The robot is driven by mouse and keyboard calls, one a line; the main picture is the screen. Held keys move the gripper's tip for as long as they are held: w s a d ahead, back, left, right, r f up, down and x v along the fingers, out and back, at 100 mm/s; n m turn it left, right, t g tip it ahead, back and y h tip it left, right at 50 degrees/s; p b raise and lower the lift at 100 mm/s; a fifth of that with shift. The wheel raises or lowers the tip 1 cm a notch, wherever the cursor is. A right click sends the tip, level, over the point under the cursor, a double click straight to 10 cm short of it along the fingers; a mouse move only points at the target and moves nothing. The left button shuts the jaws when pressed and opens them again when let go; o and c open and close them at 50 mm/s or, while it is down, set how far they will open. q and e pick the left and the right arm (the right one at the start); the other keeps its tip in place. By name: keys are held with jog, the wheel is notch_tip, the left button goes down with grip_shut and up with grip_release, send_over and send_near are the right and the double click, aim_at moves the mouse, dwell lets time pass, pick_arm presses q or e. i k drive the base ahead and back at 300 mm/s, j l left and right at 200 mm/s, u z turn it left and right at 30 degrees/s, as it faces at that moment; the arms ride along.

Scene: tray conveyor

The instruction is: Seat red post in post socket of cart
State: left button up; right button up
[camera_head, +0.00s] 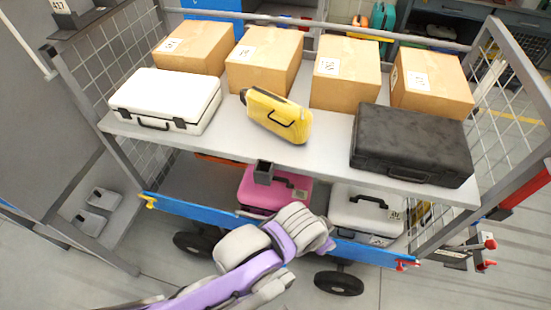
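The cart (200,126) stands in front of me, with a grey shelf, mesh sides and a blue front bar (190,211). A dark grey, square, open-topped block (263,173) stands below the shelf edge, in front of a pink case; it looks like the post socket, and its opening appears empty. A red bar (524,189) shows at the right edge, beside the cart frame; I cannot tell whether it is the red post. A purple and grey arm of mine reaches in from the lower left across the blue bar. Its fingers do not show. My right gripper is out of view.
Several cardboard boxes (265,60), a white case (165,98), a yellow case (277,115) and a black case (411,145) crowd the shelf. A pink case (290,197) and a white case (366,210) lie below. Red knobs (489,244) stick out at the lower right.

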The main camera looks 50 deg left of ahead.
aim_at(230, 133)
jog(key=l+u, duration=0.15)
jog(key=u, duration=1.45)
jog(key=k+u, duration=0.2)
jog(key=k, duration=0.4)
jog(key=l+z, duration=0.15)
jog(key=z, duration=1.35)
jog(key=i+l+u, duration=0.3)
jog(key=l, duration=0.3)
jog(key=i+l+u, duration=0.15)
jog(key=i+l, duration=0.15)
jog(key=i+l+u, duration=0.15)
jog(key=l, duration=0.2)
jog(key=i+l+u, duration=0.15)
jog(key=l, duration=0.2)
jog(key=i+l+u, duration=0.15)
jog(key=l, duration=0.25)
jog(key=i+l+u, duration=0.15)
jog(key=l, duration=0.2)
